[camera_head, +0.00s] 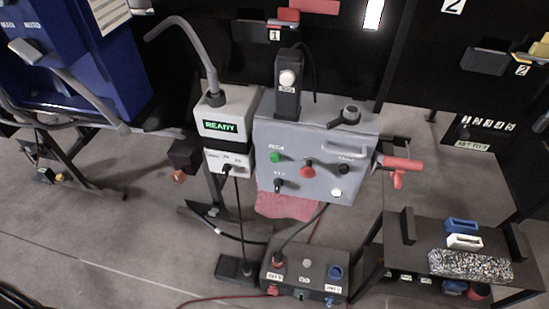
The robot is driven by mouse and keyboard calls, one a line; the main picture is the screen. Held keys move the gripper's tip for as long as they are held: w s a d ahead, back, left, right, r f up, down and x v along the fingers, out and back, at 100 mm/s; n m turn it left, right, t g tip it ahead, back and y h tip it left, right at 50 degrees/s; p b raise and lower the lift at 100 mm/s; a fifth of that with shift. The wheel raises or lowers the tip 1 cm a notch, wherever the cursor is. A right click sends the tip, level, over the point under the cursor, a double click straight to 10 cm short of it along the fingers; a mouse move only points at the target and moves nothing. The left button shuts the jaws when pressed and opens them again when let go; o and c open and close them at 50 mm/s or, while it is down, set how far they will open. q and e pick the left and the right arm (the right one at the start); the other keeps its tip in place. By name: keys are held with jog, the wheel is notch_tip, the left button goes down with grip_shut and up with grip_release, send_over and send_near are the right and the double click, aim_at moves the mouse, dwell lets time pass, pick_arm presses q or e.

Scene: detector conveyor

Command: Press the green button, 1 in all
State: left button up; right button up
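The green button (275,157) is a small round button on the upper left of the sloped front of a grey control panel (322,135). Nothing covers it. A red button (307,170) sits to its right, and a black knob (279,185) sits below it. A white round button (336,193) is at the panel's lower right. Neither of my grippers shows in the head view.
A white box with a lit READY display (220,126) and a bent grey tube stands left of the panel. A blue machine (75,60) is at the upper left. A dark box with sockets (305,268) lies below. A dark bench (455,228) stands at the lower right.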

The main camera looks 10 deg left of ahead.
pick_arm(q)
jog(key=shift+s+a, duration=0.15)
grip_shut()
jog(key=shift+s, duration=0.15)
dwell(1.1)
